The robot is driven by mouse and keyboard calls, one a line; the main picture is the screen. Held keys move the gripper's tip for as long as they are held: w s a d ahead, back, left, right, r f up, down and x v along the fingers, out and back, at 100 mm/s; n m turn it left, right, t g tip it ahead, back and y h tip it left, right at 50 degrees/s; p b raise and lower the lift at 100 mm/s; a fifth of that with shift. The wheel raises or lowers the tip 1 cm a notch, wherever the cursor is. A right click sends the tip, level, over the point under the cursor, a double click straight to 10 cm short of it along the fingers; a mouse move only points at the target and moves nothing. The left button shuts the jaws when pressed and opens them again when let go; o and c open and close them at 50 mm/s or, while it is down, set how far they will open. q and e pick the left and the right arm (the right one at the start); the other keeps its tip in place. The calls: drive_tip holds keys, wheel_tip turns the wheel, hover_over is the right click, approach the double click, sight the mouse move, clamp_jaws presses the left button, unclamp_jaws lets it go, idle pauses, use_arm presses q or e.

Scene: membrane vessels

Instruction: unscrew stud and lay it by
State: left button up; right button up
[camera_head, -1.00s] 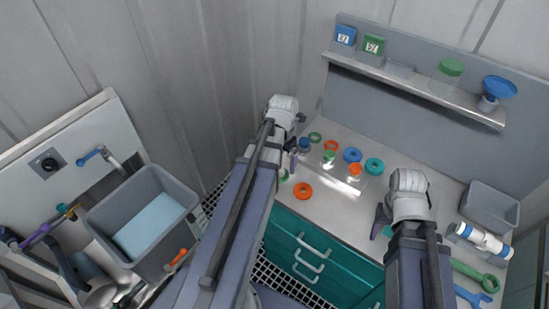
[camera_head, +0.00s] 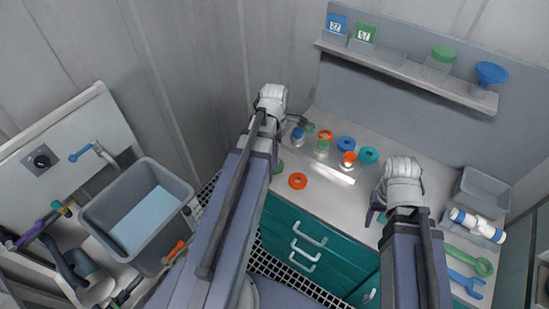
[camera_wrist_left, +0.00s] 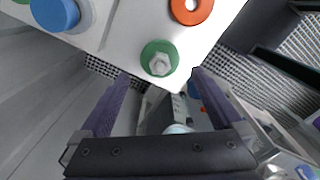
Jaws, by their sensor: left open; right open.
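In the left wrist view a silver hex-headed stud (camera_wrist_left: 159,65) stands in a round green piece (camera_wrist_left: 153,49) close to the counter's corner. In the head view the green piece (camera_head: 278,168) is partly hidden by my left arm. My left gripper (camera_wrist_left: 158,84) is open and empty, its two purple fingers spread and pointing towards the green piece, apart from the stud. In the head view its fingers are hard to make out. My right gripper (camera_head: 374,208) is open and empty over the right part of the counter.
An orange ring (camera_head: 298,181) lies near the front edge. Behind it stand blue-topped (camera_head: 298,134), green-topped (camera_head: 322,146) and orange-topped (camera_head: 349,158) pieces, with more rings. A grey bin (camera_head: 487,190) and wrenches (camera_head: 468,285) are at right. The counter's middle front is clear.

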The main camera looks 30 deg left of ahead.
use_arm(q)
drive_tip(key=m, duration=0.9)
wheel_tip(320, 180, down, 4)
drive_tip(key=b, duration=0.4)
drive_tip(key=shift+f, duration=0.15)
use_arm(e)
wheel_tip(320, 180, down, 4)
drive_tip(key=shift+f, duration=0.1)
use_arm(q)
clamp_jaws()
